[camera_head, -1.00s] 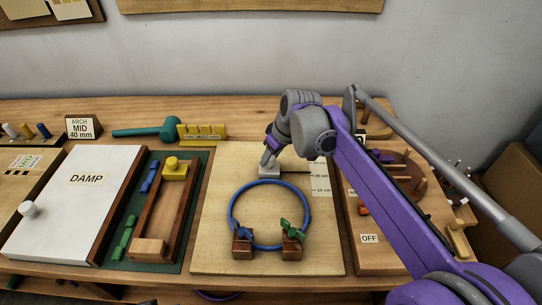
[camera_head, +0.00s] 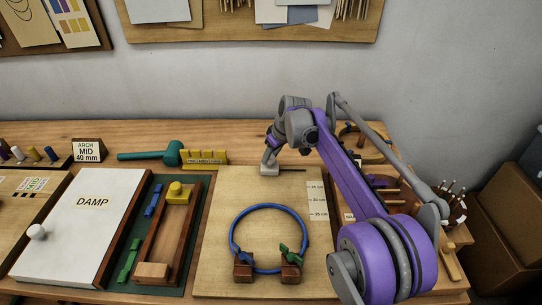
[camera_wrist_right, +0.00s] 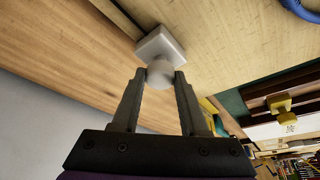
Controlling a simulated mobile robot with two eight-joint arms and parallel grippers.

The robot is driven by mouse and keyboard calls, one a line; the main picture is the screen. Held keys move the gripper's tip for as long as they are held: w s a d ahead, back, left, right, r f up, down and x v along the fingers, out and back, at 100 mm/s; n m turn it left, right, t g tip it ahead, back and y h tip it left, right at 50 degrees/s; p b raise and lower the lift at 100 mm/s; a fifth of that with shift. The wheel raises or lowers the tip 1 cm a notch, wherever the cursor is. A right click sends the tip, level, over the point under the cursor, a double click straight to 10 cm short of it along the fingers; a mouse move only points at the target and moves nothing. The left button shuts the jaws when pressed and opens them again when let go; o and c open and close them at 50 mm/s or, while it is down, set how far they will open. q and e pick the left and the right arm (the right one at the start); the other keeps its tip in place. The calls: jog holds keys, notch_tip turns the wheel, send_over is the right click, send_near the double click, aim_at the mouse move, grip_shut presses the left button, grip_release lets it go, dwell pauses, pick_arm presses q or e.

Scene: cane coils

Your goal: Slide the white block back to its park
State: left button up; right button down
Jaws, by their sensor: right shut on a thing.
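The white block (camera_head: 269,170) sits at the far edge of the pale wooden board (camera_head: 225,215), beside a thin dark line. My right gripper (camera_head: 271,158) is above it in the head view. In the right wrist view the white block (camera_wrist_right: 161,44) carries a round white knob (camera_wrist_right: 160,72), and the fingers of my right gripper (camera_wrist_right: 160,80) are shut on that knob, one on each side. The block appears to rest flat on the board. My left gripper is in neither view.
A blue ring (camera_head: 233,225) with two brown clamp blocks (camera_head: 243,270) stands on the board in front of the white block. A ruled scale (camera_head: 318,200) lies to its right. A yellow rack (camera_head: 205,158) and teal mallet (camera_head: 165,154) are at the back left.

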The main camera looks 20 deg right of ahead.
jog(key=c, duration=0.7)
grip_release()
jog(key=shift+w+r, duration=0.1)
jog(key=shift+w, duration=0.1)
jog(key=shift+c, duration=0.2)
jog(key=o, duration=0.3)
jog(key=v, duration=1)
jog(key=shift+s+d+r+p, duration=0.1)
jog(key=shift+s+r+p, duration=0.1)
jog(key=shift+r+p, duration=0.15)
jog(key=shift+f, duration=0.1)
